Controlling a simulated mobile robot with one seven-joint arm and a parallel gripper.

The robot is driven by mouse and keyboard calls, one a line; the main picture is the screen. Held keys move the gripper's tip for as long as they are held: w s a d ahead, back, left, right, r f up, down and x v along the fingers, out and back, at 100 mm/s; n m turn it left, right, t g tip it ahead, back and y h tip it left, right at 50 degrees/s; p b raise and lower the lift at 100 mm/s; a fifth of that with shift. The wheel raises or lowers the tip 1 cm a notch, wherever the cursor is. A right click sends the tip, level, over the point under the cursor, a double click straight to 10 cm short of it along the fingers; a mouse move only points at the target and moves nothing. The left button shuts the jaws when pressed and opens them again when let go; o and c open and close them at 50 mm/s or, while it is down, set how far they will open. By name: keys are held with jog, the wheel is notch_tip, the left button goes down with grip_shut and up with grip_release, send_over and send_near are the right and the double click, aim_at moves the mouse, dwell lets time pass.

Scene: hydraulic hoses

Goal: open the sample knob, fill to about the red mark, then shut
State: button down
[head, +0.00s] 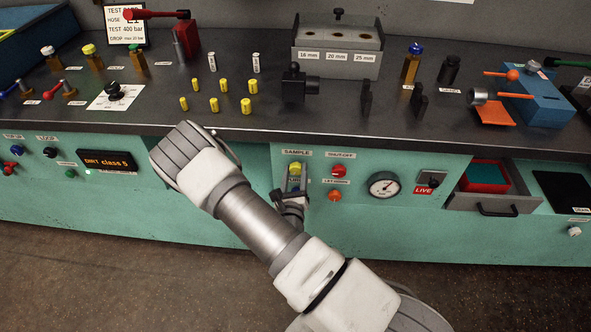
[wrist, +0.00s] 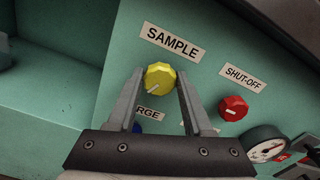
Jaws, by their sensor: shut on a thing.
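The yellow sample knob (wrist: 159,76) is on the teal panel under the SAMPLE label, with a white pointer line on its face. It also shows in the head view (head: 294,168). My gripper (wrist: 161,84) has one finger on each side of the knob and is shut on it. In the head view my gripper (head: 295,180) reaches up to the knob from below. Its fingers and body cover much of the panel under the knob. I cannot make out a sample vessel, its fill level or a red mark.
A red SHUT-OFF knob (wrist: 233,107) sits right of the sample knob. A blue knob (wrist: 136,127) near the PURGE label is partly hidden by my left finger. A pressure gauge (head: 383,185) is farther right. An open drawer (head: 470,202) sticks out at the right.

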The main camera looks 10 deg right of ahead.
jog(key=n+p, duration=0.2)
jog(key=n, duration=0.3)
jog(key=shift+p, duration=0.35)
dwell(0.4)
jog(key=shift+c, duration=1.5)
grip_release()
jog(key=shift+a, duration=0.1)
